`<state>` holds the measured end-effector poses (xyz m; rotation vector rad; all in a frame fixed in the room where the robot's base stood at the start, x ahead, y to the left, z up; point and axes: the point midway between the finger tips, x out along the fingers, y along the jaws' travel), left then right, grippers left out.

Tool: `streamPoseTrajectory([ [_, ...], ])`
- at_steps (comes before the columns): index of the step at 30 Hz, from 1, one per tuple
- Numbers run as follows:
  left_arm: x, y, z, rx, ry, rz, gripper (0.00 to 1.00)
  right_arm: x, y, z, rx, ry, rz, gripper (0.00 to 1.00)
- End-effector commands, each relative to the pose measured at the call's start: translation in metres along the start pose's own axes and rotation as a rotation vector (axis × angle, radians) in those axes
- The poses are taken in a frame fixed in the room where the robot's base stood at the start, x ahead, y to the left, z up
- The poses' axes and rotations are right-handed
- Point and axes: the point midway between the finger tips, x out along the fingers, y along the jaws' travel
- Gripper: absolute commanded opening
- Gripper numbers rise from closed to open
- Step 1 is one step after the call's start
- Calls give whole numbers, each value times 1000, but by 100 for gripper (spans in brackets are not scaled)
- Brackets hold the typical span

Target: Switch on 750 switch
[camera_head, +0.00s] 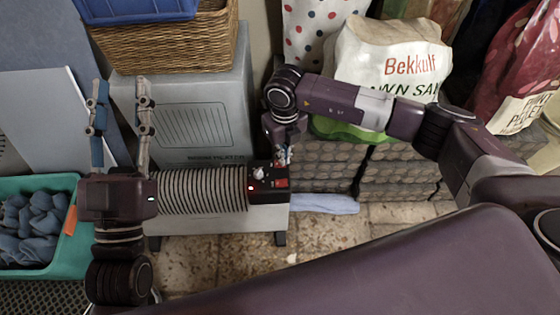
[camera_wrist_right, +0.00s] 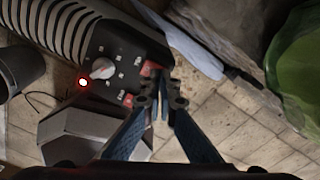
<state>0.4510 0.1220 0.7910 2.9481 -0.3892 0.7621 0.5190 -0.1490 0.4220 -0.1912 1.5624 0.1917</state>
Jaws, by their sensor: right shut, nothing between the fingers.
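The heater (camera_head: 200,191) has a ribbed body and a black control panel (camera_head: 259,187) at its right end. The right wrist view shows the panel (camera_wrist_right: 108,62) with a white knob (camera_wrist_right: 102,68), a lit red lamp (camera_wrist_right: 82,82) and two red switches, an upper one (camera_wrist_right: 150,68) and a lower one (camera_wrist_right: 128,100). Their labels are too small to tell which is the 750 switch. My right gripper (camera_head: 284,158) is shut and empty, its fingertips (camera_wrist_right: 164,88) close beside the upper switch; contact is unclear. My left gripper (camera_head: 119,92) is open and empty, left of the heater.
A grey box (camera_head: 190,105) with a wicker basket (camera_head: 175,45) on it stands behind the heater. A teal crate (camera_head: 67,262) of blue cloths is at left. Bags, including a white one (camera_head: 385,60), stand behind my right arm. Tiled floor (camera_head: 215,255) shows in front.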

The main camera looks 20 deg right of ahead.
Motion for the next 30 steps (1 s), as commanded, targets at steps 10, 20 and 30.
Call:
streamPoseTrajectory([
  [10, -2, -4, 27, 7, -130, -6, 38, -8, 0, 0, 0, 0, 0, 0],
  [20, -8, -7, 53, 11, -253, -13, 38, -14, 0, 0, 0, 0, 0, 0],
  [30, -18, -11, 78, 14, -377, -20, 38, -21, 0, 0, 0, 0, 0, 0],
])
